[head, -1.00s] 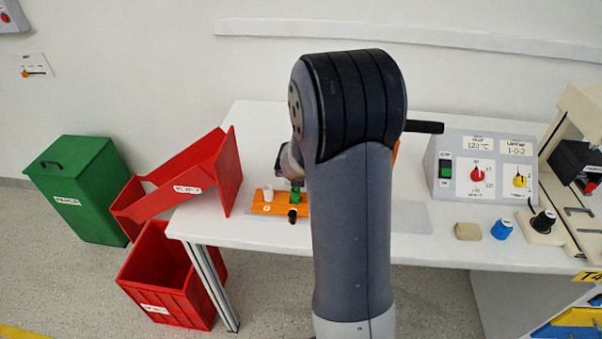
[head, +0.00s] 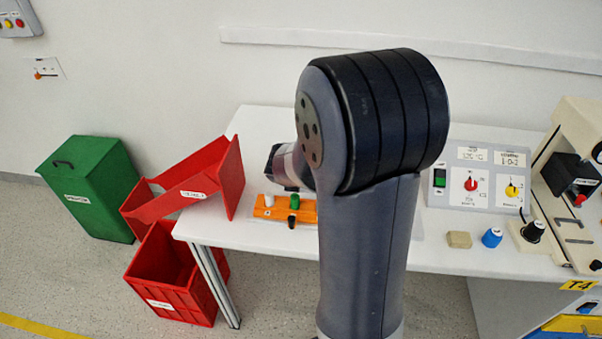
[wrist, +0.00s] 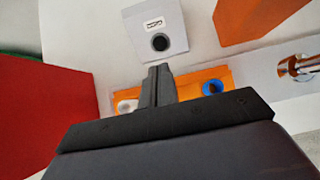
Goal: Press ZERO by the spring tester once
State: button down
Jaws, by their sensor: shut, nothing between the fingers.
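A pale grey box (wrist: 157,20) with a small label, too blurred to read surely, and a dark round button (wrist: 159,42) shows at the top of the wrist view. My gripper (wrist: 160,70) is shut and empty. Its fingertips appear just below the button in the picture; I cannot tell whether they touch the box. In the head view my arm hides the fingers and this box. An orange shape (wrist: 255,18) and a shiny metal part (wrist: 297,67) stand to the right in the wrist view; I cannot tell if they belong to the spring tester.
An orange block (head: 268,212) with white and green knobs sits at the table's left. A tilted red bin (head: 228,180) is beside it. A control panel (head: 480,190), a tan block (head: 458,239) and a blue knob (head: 491,237) are at right. A green bin (head: 90,190) stands on the floor.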

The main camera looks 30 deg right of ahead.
jog(key=shift+p+v, duration=0.4)
jog(key=shift+v, duration=1.55)
jog(key=shift+d+f, duration=0.1)
